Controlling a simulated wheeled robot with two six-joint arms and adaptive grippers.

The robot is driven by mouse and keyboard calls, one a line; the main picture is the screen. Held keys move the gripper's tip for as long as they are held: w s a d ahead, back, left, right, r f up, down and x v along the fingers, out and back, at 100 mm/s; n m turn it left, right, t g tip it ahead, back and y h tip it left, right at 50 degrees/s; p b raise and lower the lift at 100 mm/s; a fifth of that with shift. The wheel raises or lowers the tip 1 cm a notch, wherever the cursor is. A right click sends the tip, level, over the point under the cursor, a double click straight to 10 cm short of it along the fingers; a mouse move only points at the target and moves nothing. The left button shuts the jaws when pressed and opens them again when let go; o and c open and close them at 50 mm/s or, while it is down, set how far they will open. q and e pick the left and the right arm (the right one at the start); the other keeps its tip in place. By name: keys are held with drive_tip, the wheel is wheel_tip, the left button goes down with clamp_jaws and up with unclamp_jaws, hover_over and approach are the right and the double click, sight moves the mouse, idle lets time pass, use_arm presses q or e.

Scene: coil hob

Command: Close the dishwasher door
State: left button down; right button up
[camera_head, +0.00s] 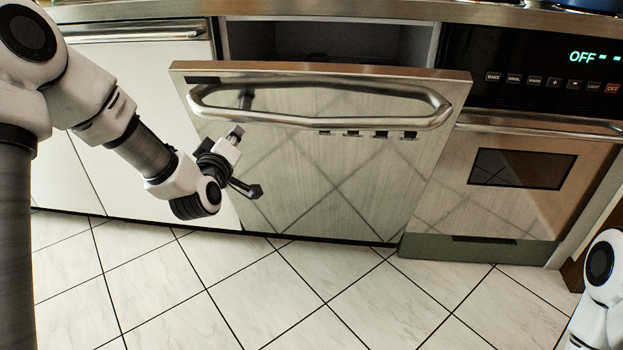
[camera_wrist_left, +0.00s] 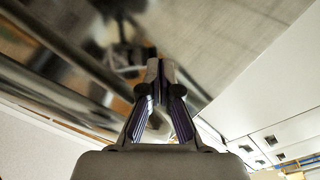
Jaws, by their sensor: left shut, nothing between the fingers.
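The dishwasher door (camera_head: 340,190) is a brushed steel panel in the middle of the head view. It is partly open, its top edge tilted out from the counter front, with the dark dishwasher opening (camera_head: 325,42) showing above and behind it. A long handle (camera_head: 320,120) runs across its upper part. My left gripper (camera_head: 253,190) is in front of the door's left part, below the handle. Its fingers are shut and empty in the left wrist view (camera_wrist_left: 160,75), close to the shiny door surface (camera_wrist_left: 225,50). I cannot tell whether they touch it. My right gripper is out of view.
An oven (camera_head: 525,170) with a lit display stands to the right of the dishwasher. A white cabinet front (camera_head: 130,165) is on the left, behind my left arm. The counter edge (camera_head: 330,10) runs above. The tiled floor (camera_head: 300,300) in front is clear.

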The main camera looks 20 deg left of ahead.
sight(241, 124)
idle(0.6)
use_arm(q)
drive_tip(key=shift+x, duration=1.4)
drive_tip(key=shift+r+p+x, duration=0.25)
drive_tip(key=shift+p+x, duration=0.05)
drive_tip(key=shift+x, duration=0.75)
drive_tip(key=shift+p+x, duration=0.3)
drive_tip(key=shift+x, duration=2.25)
drive_tip(key=shift+r, duration=0.15)
drive_tip(key=shift+w+a+r, duration=0.1)
drive_tip(key=shift+w+a, duration=0.05)
drive_tip(key=shift+w, duration=0.2)
drive_tip(key=shift+x, duration=2.05)
drive_tip(key=shift+w+r, duration=0.1)
drive_tip(key=shift+w, duration=0.1)
